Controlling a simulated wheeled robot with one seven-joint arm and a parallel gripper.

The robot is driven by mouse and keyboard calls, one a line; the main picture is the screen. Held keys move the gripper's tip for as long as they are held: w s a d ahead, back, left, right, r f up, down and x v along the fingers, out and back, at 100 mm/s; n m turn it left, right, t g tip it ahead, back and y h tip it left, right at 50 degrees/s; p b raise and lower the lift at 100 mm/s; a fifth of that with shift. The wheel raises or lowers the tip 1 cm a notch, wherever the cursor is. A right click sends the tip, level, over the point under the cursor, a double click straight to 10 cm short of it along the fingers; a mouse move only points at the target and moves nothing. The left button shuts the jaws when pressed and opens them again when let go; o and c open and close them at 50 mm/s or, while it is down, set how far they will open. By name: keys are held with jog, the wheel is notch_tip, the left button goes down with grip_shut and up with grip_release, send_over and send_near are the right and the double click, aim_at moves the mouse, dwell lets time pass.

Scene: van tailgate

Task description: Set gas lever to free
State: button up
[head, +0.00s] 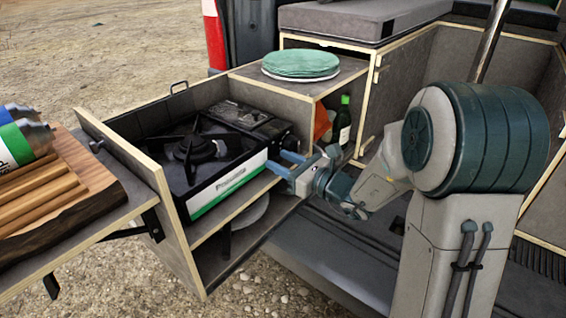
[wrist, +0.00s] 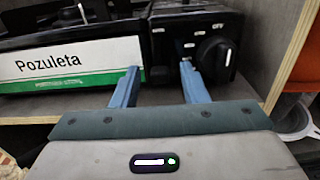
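The black camping stove (head: 214,150) sits in the pull-out box, with its burner on top. In the wrist view its front (wrist: 65,62) carries a white and green label. The round black knob (wrist: 214,57) with a white mark is on the right front panel, below small white lettering that reads OFF. A small dark part (wrist: 160,75) low on the panel may be the gas lever; its setting cannot be told. My gripper (head: 281,161) is at the stove's right front. In the wrist view my gripper (wrist: 159,68) is open, its blue fingers either side of the small dark part.
A wooden side wall (wrist: 289,50) stands close to the right of the stove. A shelf with a plate (head: 250,210) is below. A side table (head: 75,245) is at left.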

aim_at(272, 146)
grip_shut()
jog(key=shift+r+p, duration=1.1)
jog(key=shift+r, duration=0.6)
grip_release()
jog(key=shift+d, duration=0.1)
jog(key=v, duration=1.3)
jog(key=shift+s+d+p, duration=0.2)
jog(key=shift+d+p, duration=0.05)
jog(key=shift+p, duration=0.2)
